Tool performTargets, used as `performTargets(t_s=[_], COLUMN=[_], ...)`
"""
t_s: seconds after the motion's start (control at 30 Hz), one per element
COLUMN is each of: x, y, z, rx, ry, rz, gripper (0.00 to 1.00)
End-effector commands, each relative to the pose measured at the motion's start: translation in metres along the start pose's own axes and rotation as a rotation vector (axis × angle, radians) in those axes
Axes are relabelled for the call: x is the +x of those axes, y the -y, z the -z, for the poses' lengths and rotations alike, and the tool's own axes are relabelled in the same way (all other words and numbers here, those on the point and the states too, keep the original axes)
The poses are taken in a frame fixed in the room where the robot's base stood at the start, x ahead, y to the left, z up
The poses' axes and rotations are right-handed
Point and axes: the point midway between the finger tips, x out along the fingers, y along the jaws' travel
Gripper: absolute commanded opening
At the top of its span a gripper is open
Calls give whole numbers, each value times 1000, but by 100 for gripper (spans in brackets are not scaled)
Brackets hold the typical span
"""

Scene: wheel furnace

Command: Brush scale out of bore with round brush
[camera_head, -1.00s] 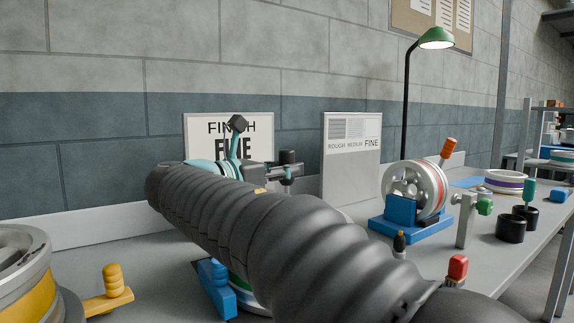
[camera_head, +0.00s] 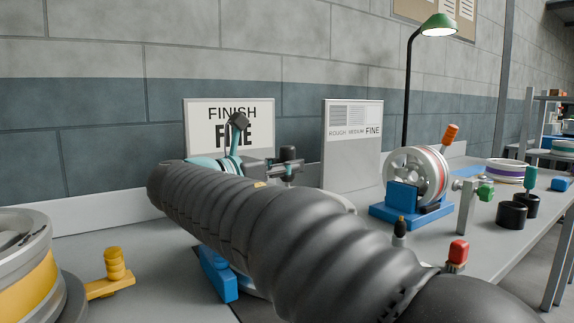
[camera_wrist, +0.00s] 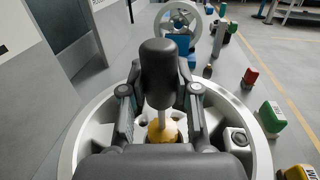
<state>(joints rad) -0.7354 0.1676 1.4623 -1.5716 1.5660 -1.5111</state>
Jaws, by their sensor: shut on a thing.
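My gripper (camera_wrist: 160,100) is shut on the dark handle of a brush (camera_wrist: 160,68), with a finger on each side. The brush stands about upright, and its pale shaft runs down to a yellow part at the hub of a silver wheel (camera_wrist: 72,140). The bristles are hidden, so I cannot tell how deep they sit in the bore. In the head view my gripper (camera_head: 284,171) and the brush handle (camera_head: 289,153) show just behind my ribbed arm. That arm hides most of the wheel; a pale rim (camera_head: 338,198) shows behind it.
A blue block (camera_head: 218,276) sits beneath my arm. A yellow-banded wheel (camera_head: 38,285) and yellow knob (camera_head: 114,264) are at left. At right are a wheel on a blue stand (camera_head: 418,175), a grey post (camera_head: 466,205), black cups (camera_head: 511,215) and a red-capped item (camera_head: 457,252).

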Motion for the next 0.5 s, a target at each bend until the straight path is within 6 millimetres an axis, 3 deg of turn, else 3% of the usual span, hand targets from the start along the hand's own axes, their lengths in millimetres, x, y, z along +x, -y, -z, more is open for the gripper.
performTargets(t_s=[0.5], x=[0], y=[0], z=[13], rx=[0], ry=[0], rz=[0], gripper=[0])
